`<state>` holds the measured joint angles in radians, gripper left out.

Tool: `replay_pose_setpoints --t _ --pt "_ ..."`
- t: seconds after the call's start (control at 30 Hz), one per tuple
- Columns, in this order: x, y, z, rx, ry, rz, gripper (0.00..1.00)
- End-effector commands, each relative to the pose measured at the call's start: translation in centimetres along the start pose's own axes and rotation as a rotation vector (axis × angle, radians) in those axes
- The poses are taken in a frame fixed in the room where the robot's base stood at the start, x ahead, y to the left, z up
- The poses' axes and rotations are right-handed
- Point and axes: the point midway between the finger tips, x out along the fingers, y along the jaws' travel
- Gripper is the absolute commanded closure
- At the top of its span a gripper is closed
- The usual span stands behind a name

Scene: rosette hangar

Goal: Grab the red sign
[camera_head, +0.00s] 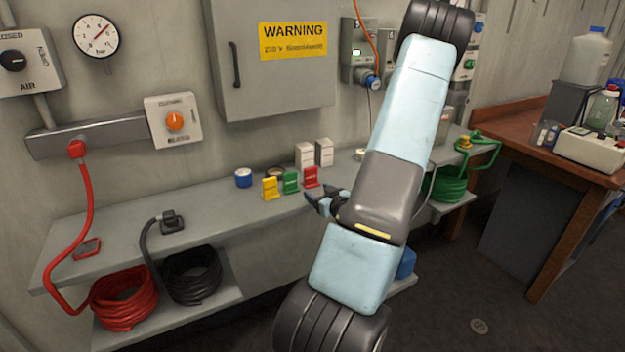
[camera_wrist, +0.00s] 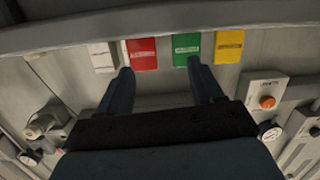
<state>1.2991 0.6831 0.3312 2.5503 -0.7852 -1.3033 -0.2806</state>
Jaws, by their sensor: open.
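The red sign (camera_head: 311,177) stands upright on the grey shelf, at the right end of a row with a green sign (camera_head: 291,182) and a yellow sign (camera_head: 270,188). In the wrist view the red sign (camera_wrist: 142,54) shows ahead of my left finger, with the green sign (camera_wrist: 187,48) ahead of my right finger and the yellow sign (camera_wrist: 229,46) further right. My gripper (camera_wrist: 160,75) is open and empty, and the red sign is not between its fingers. In the head view my gripper (camera_head: 322,201) is just right of and in front of the red sign, partly hidden by my arm.
White boxes (camera_head: 305,155) stand behind the red sign and a blue roll (camera_head: 243,178) stands left of the row. The grey shelf (camera_head: 215,205) is mostly clear to the left, up to a black plug (camera_head: 172,222). A wall cabinet (camera_head: 270,75) hangs above.

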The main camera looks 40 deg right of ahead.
Motion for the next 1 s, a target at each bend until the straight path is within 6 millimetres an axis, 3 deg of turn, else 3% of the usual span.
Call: replay_pose_setpoints --t 0.2,0.37,0.8,1.0 --pt "-1.9 1.7 1.1 0.077 0.126 0.053 0.34" --pt "-1.9 2.1 1.1 0.092 0.160 0.065 0.34" --pt "4.7 2.7 0.0 0.092 0.160 0.067 0.34" --pt "6.1 2.8 -0.3 0.092 0.160 0.066 0.34"
